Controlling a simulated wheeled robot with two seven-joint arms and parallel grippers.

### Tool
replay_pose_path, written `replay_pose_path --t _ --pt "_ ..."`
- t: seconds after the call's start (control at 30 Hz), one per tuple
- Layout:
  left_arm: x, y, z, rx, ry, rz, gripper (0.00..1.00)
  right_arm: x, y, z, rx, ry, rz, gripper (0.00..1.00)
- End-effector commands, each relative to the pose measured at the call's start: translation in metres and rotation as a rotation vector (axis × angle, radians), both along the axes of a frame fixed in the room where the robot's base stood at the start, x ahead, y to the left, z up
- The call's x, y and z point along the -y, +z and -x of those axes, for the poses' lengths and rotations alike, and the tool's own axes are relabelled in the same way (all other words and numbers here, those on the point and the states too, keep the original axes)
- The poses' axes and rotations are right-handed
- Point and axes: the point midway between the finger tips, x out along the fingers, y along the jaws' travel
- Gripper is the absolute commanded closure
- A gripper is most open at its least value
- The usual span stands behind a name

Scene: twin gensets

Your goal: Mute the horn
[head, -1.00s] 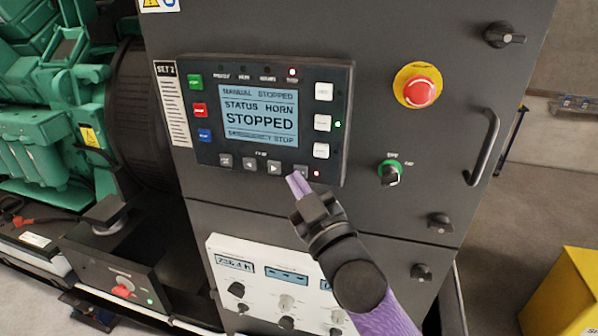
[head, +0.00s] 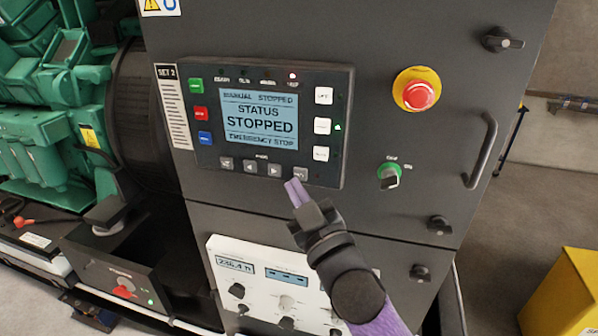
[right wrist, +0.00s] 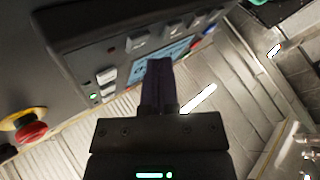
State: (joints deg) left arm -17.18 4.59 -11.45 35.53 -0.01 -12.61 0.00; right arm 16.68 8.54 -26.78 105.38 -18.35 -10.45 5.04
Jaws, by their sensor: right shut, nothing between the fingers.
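The control panel (head: 210,152) labelled SET 2 is on the dark cabinet. Its screen (head: 259,118) reads "MANUAL STOPPED", "STATUS STOPPED" and "EMERGENCY STOP". A row of small grey buttons runs under the screen, and the rightmost button (head: 300,173) is just above my fingertips. My right gripper (head: 296,190) is shut and empty, its purple fingers pointing up at that button with what looks like a small gap. In the right wrist view the shut fingers (right wrist: 160,85) cover part of the panel. My left gripper is not in view.
A red emergency stop button (head: 419,94) on a yellow collar, a green-ringed key switch (head: 389,176) and a handle (head: 483,152) are on the cabinet to the right. A white meter panel (head: 225,262) lies below. A green engine (head: 45,110) stands at left.

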Motion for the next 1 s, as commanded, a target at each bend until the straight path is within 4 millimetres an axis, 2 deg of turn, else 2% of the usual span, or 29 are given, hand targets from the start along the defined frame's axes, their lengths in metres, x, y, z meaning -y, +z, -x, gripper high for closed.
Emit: replay_pose_path --t 0.27,0.7,1.0 --pt "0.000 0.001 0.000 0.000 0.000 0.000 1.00 -0.001 0.000 0.003 -0.001 0.001 0.000 1.00" --pt "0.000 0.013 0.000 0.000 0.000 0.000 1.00 -0.018 0.000 0.056 -0.001 0.001 -0.002 1.00" --pt "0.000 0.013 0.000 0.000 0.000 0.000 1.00 -0.019 0.000 0.058 0.000 0.000 0.000 1.00"
